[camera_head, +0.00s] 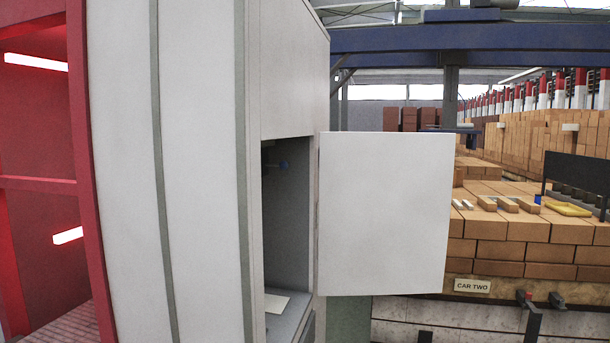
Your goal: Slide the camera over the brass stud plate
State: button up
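I cannot make out a camera or a brass stud plate in this view. An open compartment (287,215) in a pale cabinet has its white door (385,215) swung out to the right. Inside, a small blue-tipped fitting (283,166) sits high on the wall and a pale card or sheet (277,303) lies on the floor. The cabinet front hides part of the interior. My gripper is not in view.
Stacked tan bricks (510,250) stand at the right, with a "CAR TWO" sign (472,286). A yellow item (568,209), small pieces and a black rack (575,172) are on top. A red frame (85,190) edges the left. The open door juts out mid-view.

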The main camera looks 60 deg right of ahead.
aim_at(283, 165)
jog(key=z, duration=0.3)
jog(key=k, duration=0.75)
jog(key=z, duration=1.25)
jog(key=i, duration=0.85)
jog(key=z, duration=1.4)
jog(key=i, duration=1.65)
jog(key=u, duration=3.25)
